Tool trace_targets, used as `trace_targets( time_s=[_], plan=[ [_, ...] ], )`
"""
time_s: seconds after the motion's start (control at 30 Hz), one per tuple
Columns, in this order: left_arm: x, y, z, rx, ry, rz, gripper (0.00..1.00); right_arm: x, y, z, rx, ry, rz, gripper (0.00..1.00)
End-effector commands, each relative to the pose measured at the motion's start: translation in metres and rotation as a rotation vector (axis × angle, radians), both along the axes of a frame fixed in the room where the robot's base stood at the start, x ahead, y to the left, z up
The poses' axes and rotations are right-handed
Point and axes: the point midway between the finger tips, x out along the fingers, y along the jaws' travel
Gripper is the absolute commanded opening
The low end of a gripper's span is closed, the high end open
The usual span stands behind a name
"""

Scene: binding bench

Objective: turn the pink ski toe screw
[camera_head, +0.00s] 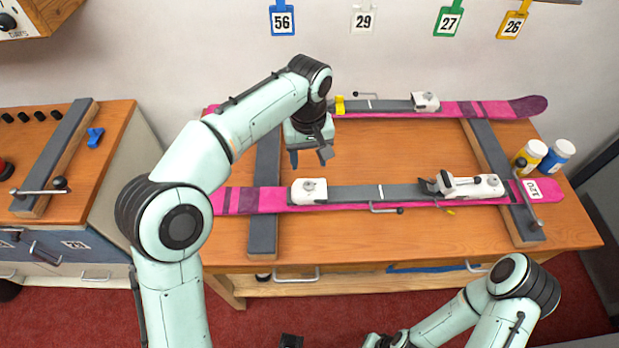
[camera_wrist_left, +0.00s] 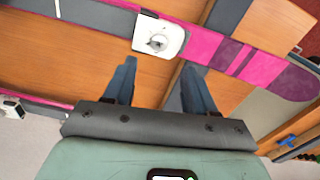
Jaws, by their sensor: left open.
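The near pink ski (camera_head: 250,201) lies across the bench supports. Its white toe piece (camera_head: 308,197) has a round screw (camera_head: 309,185) on top. In the left wrist view the toe piece (camera_wrist_left: 145,40) and its slotted screw (camera_wrist_left: 157,43) show at upper middle, ahead of the fingers. My left gripper (camera_head: 310,156) is open and empty, fingers pointing down. It is above the bench, just behind the toe piece and apart from it. In its wrist view the fingers (camera_wrist_left: 160,78) stand wide. My right arm is at lower right; its gripper is not clearly visible.
A second pink ski (camera_head: 387,109) lies at the back. A white heel piece (camera_head: 470,187) sits on the near ski's right half. Yellow (camera_head: 532,152) and blue (camera_head: 557,156) jars stand at the right. Bare wood (camera_head: 400,150) lies between the skis. Numbered tags (camera_head: 282,20) hang on the wall.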

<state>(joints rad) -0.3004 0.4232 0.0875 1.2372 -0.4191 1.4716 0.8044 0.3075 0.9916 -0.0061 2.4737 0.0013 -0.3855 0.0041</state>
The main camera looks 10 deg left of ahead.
Motion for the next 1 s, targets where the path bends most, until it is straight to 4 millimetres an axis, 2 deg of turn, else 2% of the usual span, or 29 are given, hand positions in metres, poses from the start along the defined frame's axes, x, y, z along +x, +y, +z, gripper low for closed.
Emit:
trace_targets(
  time_s=[0.03,0.2,0.4,0.6,0.87,0.97,1.0],
  plan=[
    [-0.002,0.000,-0.016,0.002,0.006,-0.001,0.56,-0.003,0.000,-0.006,0.000,0.003,0.000,0.00],
    [-0.001,0.000,-0.051,0.001,0.005,0.000,0.56,-0.006,0.000,-0.014,0.000,0.007,0.000,0.00],
    [-0.001,0.000,-0.080,0.002,0.003,0.001,0.56,-0.008,0.000,-0.019,0.000,0.009,0.000,0.00],
    [0.000,0.000,-0.092,0.000,0.000,0.000,0.56,-0.009,0.000,-0.020,0.000,0.009,0.000,0.00],
    [0.000,0.000,-0.092,0.000,0.000,0.000,0.56,-0.008,0.000,-0.020,0.000,0.009,0.000,0.00],
    [0.000,0.000,-0.092,0.000,0.000,0.000,0.26,-0.009,0.000,-0.020,0.000,0.009,0.000,0.00],
    [0.000,0.000,-0.092,0.000,0.000,0.000,0.13,-0.009,0.000,-0.020,0.000,0.009,0.000,0.00]
  ],
)
